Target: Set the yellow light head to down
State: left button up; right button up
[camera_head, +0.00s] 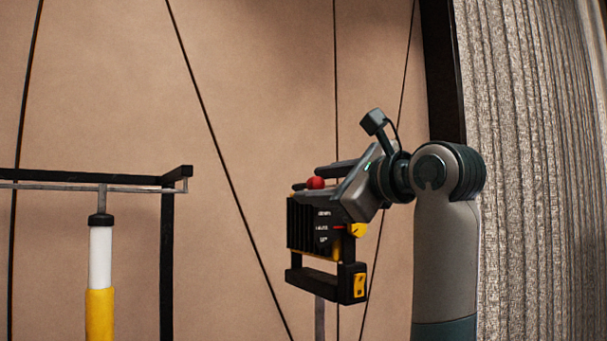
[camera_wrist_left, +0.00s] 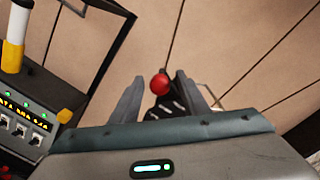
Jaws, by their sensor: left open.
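A black, finned unit with yellow parts (camera_head: 300,228) is right of centre in the head view, on a thin stand. It seems to be the light head. A red ball knob (camera_head: 316,183) is at its top, and small labels with a red mark are on its side. My left gripper (camera_head: 328,180) reaches in from the right at the knob. In the left wrist view the gripper (camera_wrist_left: 160,95) is open, with the red knob (camera_wrist_left: 159,84) and a dark part between its fingers. Whether the fingers touch them I cannot tell. My right gripper is not in view.
A white and yellow cylinder (camera_head: 100,265) hangs from a dark frame (camera_head: 90,178) at the left. A panel (camera_wrist_left: 24,118) with lit amber lettering and switches is at the left in the wrist view. Dark cables cross before the tan wall; a ribbed grey curtain (camera_head: 530,150) is at right.

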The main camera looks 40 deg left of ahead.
aim_at(303, 186)
pick_arm(q)
jog(key=shift+p+x, duration=0.85)
jog(key=shift+x, duration=1.45)
jog(key=shift+d, duration=0.1)
jog(key=shift+c, duration=0.6)
grip_shut()
